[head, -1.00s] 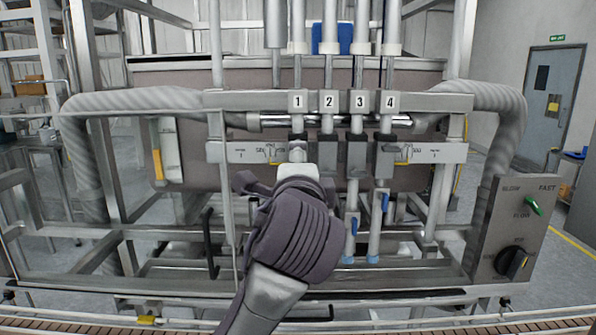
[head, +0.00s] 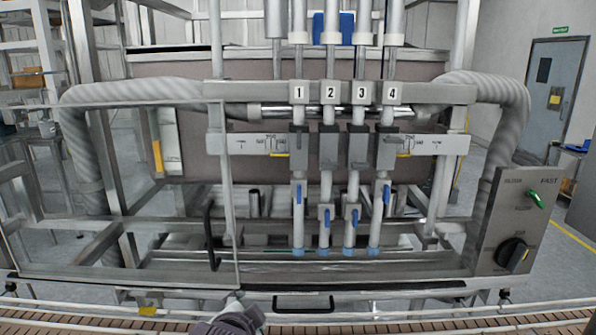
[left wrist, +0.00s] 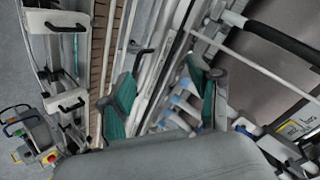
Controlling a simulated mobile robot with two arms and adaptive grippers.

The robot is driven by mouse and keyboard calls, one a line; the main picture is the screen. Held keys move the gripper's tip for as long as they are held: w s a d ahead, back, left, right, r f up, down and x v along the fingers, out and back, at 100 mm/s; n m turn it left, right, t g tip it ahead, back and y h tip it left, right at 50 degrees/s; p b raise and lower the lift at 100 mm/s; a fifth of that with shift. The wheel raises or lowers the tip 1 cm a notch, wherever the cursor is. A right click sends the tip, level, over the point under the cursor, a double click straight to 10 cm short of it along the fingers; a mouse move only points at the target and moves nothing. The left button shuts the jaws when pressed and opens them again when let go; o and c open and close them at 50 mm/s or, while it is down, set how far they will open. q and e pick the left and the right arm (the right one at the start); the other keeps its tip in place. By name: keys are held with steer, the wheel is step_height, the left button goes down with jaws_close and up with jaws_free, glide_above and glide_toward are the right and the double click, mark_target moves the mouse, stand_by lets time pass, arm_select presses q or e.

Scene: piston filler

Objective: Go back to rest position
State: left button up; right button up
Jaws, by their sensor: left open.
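The piston filler stands in front of me in the head view. Its numbered nozzles 1 (head: 298,190), 2 (head: 327,190), 3 (head: 354,190) and 4 (head: 383,190) hang in a row, each with a blue lever. My left gripper (left wrist: 165,98) shows in the left wrist view with its two teal-padded fingers spread apart and nothing between them. In the head view only a small grey part of my arm shows at the bottom edge, below the machine's front frame and clear of the nozzles. My right gripper is in neither current view.
A conveyor (head: 400,318) runs along the machine's front. A control box (head: 518,222) with a green switch and black knob is at the right. A metal-framed guard with a black handle (head: 210,238) is at the left. A door (head: 555,85) is at the back right.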

arm_select(q)
steer(key=s+a+f+n+g, duration=0.3)
steer(key=s+a+f, duration=0.1)
steer(key=s+f, duration=0.4)
steer(key=s+a+f+n+g, duration=0.25)
steer(key=s+f, duration=0.35)
steer(key=s, duration=0.4)
steer(key=s+a+f+n+g, duration=0.2)
steer(key=s+a+f+n, duration=0.15)
steer(key=s+f, duration=0.55)
steer(key=s+a+f+g+b, duration=0.1)
steer(key=s+f+b, duration=0.15)
steer(key=f, duration=1.25)
steer(key=s+f+g+b, duration=0.1)
steer(key=f+b, duration=0.2)
steer(key=f, duration=1.3)
steer(key=s+a+f+b, duration=0.3)
steer(key=s+f, duration=1.3)
steer(key=f, duration=0.3)
steer(key=shift+f+m+g+b, duration=0.25)
steer(key=shift+m+g+b, duration=0.05)
steer(key=shift+g+b, duration=0.15)
